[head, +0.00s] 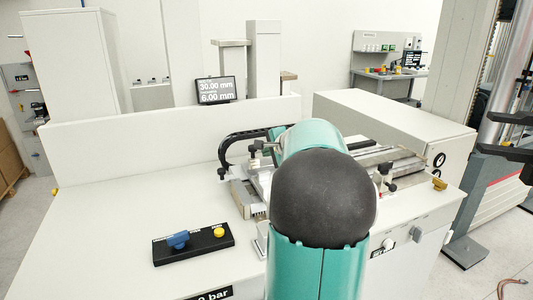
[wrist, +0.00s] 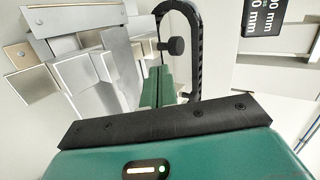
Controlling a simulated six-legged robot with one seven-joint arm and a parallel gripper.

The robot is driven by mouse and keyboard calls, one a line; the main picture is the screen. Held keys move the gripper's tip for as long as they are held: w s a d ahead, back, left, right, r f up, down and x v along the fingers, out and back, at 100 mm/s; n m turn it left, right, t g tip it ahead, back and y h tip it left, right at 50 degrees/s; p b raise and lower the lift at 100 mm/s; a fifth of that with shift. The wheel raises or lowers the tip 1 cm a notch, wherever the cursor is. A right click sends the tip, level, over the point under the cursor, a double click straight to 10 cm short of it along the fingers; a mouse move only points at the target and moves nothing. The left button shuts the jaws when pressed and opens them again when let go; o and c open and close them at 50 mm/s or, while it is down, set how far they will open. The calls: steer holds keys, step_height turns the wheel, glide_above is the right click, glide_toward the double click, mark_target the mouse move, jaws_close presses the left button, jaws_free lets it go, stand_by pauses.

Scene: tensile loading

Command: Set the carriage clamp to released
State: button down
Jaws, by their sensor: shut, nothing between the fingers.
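A machine with a metal carriage and rails (head: 400,168) stands on the white bench, partly hidden behind my teal arm. A black knob (head: 257,146) shows at its left, and another black knob (head: 385,169) at its right. I cannot tell which part is the carriage clamp or how it is set. In the wrist view a black knob (wrist: 176,46) on a short stem sits just beyond my gripper (wrist: 159,72). The green fingers look close together and empty, apart from the knob. My gripper is hidden behind my arm in the head view.
A black panel (head: 208,249) with a blue knob (head: 178,240) and a yellow button (head: 219,232) lies at the front left of the bench. A black cable chain (head: 226,151) arches beside the carriage. A small display (head: 215,90) stands behind the low wall.

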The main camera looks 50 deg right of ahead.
steer(key=v, duration=0.8)
steer(key=shift+r, duration=0.3)
steer(key=shift+a, duration=0.1)
steer(key=w+a+f+n+g+y, duration=0.15)
steer(key=a+n, duration=0.35)
steer(key=a, duration=0.9)
steer(key=w+a+f+n+g+y, duration=0.1)
steer(key=w+a+n+y, duration=0.3)
steer(key=a, duration=1.1)
steer(key=s+a+f+n+g, duration=0.1)
steer(key=s+a+f+n, duration=0.1)
steer(key=s+a+n, duration=0.2)
steer(key=s+a+f+n+h, duration=0.1)
steer(key=s+a+f+n, duration=0.2)
steer(key=a, duration=0.5)
steer(key=s+a+f+n+g, duration=0.1)
steer(key=s+a+f+n, duration=0.2)
steer(key=s+a+n, duration=0.3)
steer(key=shift+s+a+g, duration=0.35)
steer(key=shift+s+a, duration=0.25)
steer(key=shift+s, duration=0.1)
